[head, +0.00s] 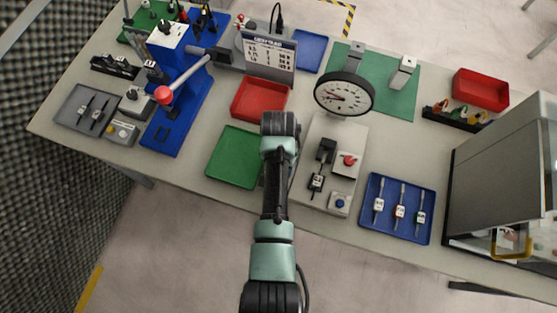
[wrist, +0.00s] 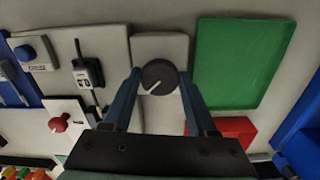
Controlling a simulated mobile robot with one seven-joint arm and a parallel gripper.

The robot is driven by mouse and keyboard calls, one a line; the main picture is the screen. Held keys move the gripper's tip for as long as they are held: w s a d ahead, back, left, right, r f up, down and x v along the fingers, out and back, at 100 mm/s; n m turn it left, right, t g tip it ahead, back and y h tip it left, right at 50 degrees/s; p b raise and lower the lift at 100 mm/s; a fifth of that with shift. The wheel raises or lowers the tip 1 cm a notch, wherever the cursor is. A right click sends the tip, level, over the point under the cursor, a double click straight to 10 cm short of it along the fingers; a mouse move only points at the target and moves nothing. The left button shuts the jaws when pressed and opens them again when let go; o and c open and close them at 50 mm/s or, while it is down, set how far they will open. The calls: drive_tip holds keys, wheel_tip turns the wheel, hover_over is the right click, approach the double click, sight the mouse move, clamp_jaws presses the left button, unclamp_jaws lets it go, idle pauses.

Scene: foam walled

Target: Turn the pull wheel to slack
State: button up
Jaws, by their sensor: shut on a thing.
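The pull wheel, a round black knob (wrist: 162,70) with a white pointer line, sits on a pale grey panel (wrist: 158,45) in the wrist view. Its line slants from near the middle toward the lower left. My gripper (wrist: 160,78) is shut on the knob, with one blue finger at each side of it. In the head view my arm reaches over the bench and hides the knob and the fingertips. Any slack mark beside the knob cannot be read.
A green tray (head: 234,157) lies left of my arm and a red tray (head: 259,99) behind it. To the right are a panel with a red button (head: 349,160), a round dial gauge (head: 343,93) and a blue tool tray (head: 418,228). A grey cabinet (head: 500,180) stands far right.

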drive_tip(key=n+p, duration=0.1)
drive_tip(key=n, duration=0.3)
drive_tip(key=shift+r+n, duration=0.1)
drive_tip(key=shift+n, duration=0.2)
drive_tip(key=n, duration=0.4)
drive_tip(key=shift+w, duration=0.1)
drive_tip(key=shift+n+p, duration=0.3)
drive_tip(key=o, duration=1.4)
drive_tip(key=shift+c, duration=0.2)
wheel_tip(320, 180, up, 13)
drive_tip(key=b, duration=0.1)
drive_tip(key=shift+b, duration=0.3)
